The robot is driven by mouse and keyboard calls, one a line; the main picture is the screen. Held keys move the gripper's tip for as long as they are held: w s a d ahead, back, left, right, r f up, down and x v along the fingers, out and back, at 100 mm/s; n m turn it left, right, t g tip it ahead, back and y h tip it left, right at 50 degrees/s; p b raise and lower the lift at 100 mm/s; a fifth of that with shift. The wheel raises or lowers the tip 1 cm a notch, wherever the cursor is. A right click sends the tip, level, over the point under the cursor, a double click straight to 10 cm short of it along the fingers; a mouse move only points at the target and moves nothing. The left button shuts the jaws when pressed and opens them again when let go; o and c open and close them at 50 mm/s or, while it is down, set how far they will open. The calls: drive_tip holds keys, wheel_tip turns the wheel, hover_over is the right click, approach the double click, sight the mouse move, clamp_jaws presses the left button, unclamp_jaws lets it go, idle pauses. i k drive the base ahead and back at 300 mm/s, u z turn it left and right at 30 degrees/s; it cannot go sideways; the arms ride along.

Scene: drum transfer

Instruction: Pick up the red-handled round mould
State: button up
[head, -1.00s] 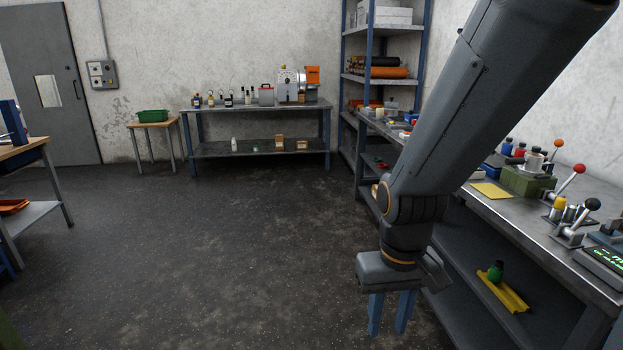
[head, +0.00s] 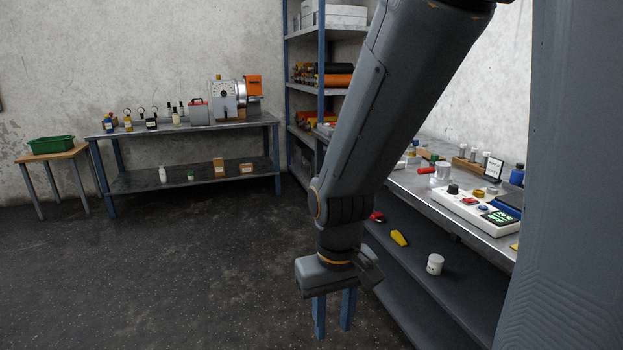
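A round silver mould (head: 441,173) with a red handle (head: 426,170) pointing left lies on the top of the right-hand bench (head: 405,180), near its front edge. My gripper (head: 334,313) hangs pointing down over the floor, in front of and to the left of that bench. Its two blue fingers are apart, with nothing between them. It is well away from the mould. My arm hides part of the bench's far end.
A white control box (head: 470,209) stands on the bench nearer me. A white jar (head: 435,264) and a yellow-handled thing (head: 399,238) lie on its lower shelf. A back bench (head: 190,130) and shelving (head: 321,70) stand ahead. The floor at left is clear.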

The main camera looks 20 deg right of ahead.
sight(440, 174)
drive_tip(key=i, duration=2.25)
drive_tip(key=z, duration=2.2)
